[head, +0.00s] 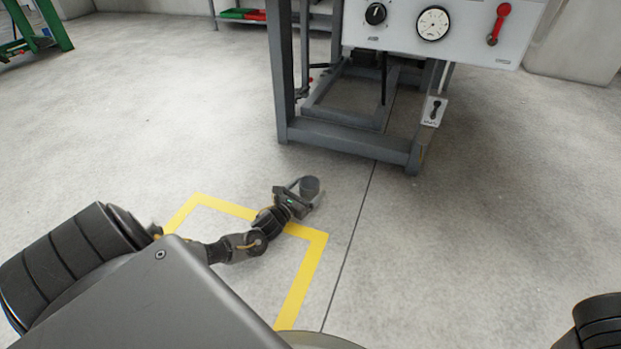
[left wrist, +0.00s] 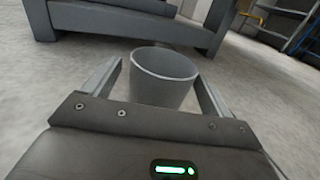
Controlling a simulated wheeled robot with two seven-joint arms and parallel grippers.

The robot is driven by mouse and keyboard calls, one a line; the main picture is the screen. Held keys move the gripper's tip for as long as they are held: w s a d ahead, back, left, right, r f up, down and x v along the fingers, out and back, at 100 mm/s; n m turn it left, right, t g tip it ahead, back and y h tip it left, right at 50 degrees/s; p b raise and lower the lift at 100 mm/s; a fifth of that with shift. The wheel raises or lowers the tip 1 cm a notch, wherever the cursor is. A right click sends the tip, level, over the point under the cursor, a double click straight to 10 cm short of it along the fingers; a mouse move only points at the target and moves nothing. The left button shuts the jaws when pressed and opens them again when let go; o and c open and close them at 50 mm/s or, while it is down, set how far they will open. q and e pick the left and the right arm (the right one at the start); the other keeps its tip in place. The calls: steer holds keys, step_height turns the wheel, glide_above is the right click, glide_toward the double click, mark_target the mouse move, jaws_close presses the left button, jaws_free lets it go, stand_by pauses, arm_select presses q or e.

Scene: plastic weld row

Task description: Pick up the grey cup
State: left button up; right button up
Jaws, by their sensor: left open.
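The grey cup (head: 310,187) stands upright on the concrete floor, just past the corner of the yellow floor marking. In the left wrist view the cup (left wrist: 162,80) is between the two fingers of my left gripper, with a visible gap on the left side and a narrower one on the right. My left gripper (head: 299,188) is open around the cup, low near the floor. It also fills the lower part of the left wrist view (left wrist: 160,88). My right gripper is not in view; only a dark part of my right arm shows at the bottom right corner.
A grey metal machine frame (head: 345,135) stands on the floor beyond the cup, with a control panel (head: 445,30) carrying a dial, gauge and red lever. Yellow tape (head: 308,270) marks the floor. Floor right of the cup is clear. A green frame (head: 35,30) stands far left.

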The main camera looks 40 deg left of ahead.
mark_target(315, 183)
arm_select(q)
steer(key=shift+w+f+b, duration=0.2)
steer(key=shift+w+b, duration=0.2)
steer(key=shift+w, duration=0.2)
steer(key=shift+w+f+b, duration=0.15)
steer(key=shift+w+b, duration=0.25)
steer(key=shift+w, duration=0.15)
steer(key=shift+w+r, duration=0.25)
steer(key=shift+w, duration=0.15)
steer(key=c, duration=1.1)
